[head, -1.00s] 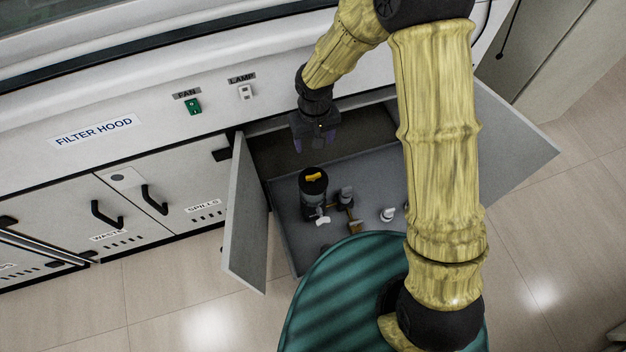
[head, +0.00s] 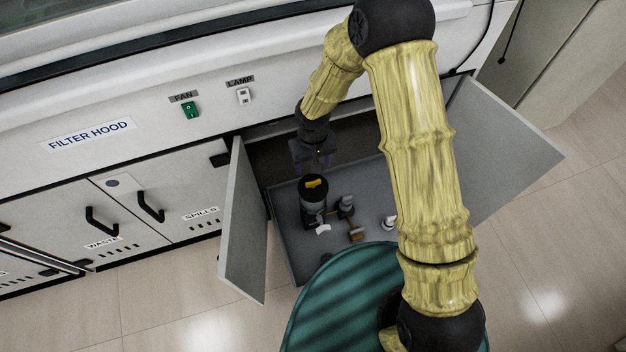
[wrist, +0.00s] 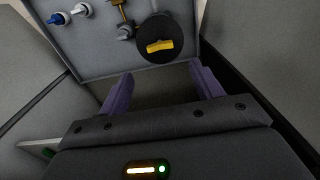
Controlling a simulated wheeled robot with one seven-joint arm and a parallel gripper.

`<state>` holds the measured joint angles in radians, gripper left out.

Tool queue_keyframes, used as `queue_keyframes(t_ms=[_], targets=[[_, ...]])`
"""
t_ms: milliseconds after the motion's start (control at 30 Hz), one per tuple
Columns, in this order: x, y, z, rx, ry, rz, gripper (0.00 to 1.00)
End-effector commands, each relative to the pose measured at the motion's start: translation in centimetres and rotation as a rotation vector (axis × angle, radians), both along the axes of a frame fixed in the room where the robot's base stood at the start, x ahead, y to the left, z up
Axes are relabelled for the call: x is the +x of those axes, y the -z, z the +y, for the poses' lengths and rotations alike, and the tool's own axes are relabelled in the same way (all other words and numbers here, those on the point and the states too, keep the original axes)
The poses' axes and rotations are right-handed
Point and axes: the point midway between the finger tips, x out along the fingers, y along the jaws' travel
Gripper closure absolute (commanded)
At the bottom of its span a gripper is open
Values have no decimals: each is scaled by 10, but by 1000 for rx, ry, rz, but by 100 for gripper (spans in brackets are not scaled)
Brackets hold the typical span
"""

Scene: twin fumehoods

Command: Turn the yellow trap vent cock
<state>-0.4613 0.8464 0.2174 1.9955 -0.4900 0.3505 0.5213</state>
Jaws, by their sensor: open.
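The yellow trap vent cock (head: 314,183) is a short yellow bar on top of a dark round trap (head: 313,208), which stands on the grey tray in the open cupboard. In the wrist view the cock (wrist: 159,46) lies across the black trap lid (wrist: 165,30), tilted slightly. My gripper (head: 316,166) hangs inside the cupboard just behind the trap in the head view. In the wrist view its two purple fingers (wrist: 162,82) are spread with nothing between them, and the cock is beyond the fingertips, apart from them.
The grey tray (head: 284,222) also holds a brass fitting (head: 355,235), a white lever (head: 323,229) and a white knob (head: 389,222). Open cupboard doors stand at left (head: 243,225) and right (head: 505,150). A blue-tipped knob (wrist: 57,18) shows in the wrist view.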

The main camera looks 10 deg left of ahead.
Motion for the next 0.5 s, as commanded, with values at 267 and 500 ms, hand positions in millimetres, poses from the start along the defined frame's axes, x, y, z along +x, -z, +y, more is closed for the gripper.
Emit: queue_keyframes(t_ms=[267,500], targets=[[-1,53,0,-1,-1,2,35],[0,87,0,0,0,0,35]])
